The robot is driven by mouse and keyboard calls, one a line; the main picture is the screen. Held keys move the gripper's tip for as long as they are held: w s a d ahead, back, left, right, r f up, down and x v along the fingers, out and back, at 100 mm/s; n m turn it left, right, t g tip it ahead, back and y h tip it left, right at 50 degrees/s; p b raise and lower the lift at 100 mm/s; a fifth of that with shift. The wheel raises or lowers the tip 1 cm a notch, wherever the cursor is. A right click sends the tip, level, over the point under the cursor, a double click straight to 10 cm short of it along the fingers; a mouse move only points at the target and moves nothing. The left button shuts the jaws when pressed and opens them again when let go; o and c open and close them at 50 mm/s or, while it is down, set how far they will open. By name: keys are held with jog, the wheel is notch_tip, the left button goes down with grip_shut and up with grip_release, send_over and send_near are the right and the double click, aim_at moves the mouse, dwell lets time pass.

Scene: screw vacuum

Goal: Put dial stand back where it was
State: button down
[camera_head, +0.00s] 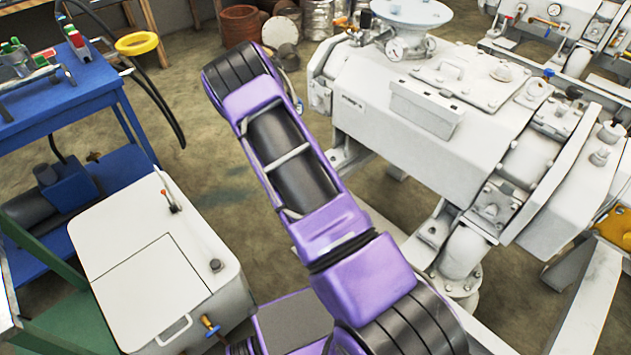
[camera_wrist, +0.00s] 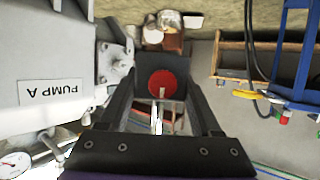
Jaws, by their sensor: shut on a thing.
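My gripper (camera_wrist: 161,88) is in the wrist view, with its two dark fingers on either side of a dark block with a round red face. I take this block to be the dial stand (camera_wrist: 163,82); it is held off the floor. A thin pale rod shows just below the red face. The rest of the stand is hard to make out. In the head view my purple arm hides the gripper and the stand.
A large white pump (camera_head: 440,95) stands close to the arm; its "PUMP A" label (camera_wrist: 53,92) is left of the gripper. A blue table (camera_head: 75,95) with tools and a white cabinet (camera_head: 150,265) stand at left. Drums (camera_head: 238,27) are behind. Floor between table and arm is partly clear.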

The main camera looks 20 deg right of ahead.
jog(key=w+d+f+h, duration=0.1)
jog(key=d+f, duration=0.1)
jog(key=f, duration=0.4)
jog(key=d+f+m, duration=0.1)
jog(key=d+f, duration=0.2)
jog(key=f, duration=0.3)
jog(key=w+d+f+m+h+b, duration=0.1)
jog(key=d+f, duration=0.2)
jog(key=f, duration=0.3)
jog(key=shift+w+d+g+h, duration=0.1)
jog(key=shift+w+g+h, duration=0.2)
jog(key=shift+f+b, duration=0.65)
jog(key=shift+f, duration=1.5)
jog(key=shift+f, duration=0.1)
jog(key=shift+c, duration=0.4)
grip_release()
jog(key=shift+s+f, duration=0.1)
jog(key=shift+f, duration=0.05)
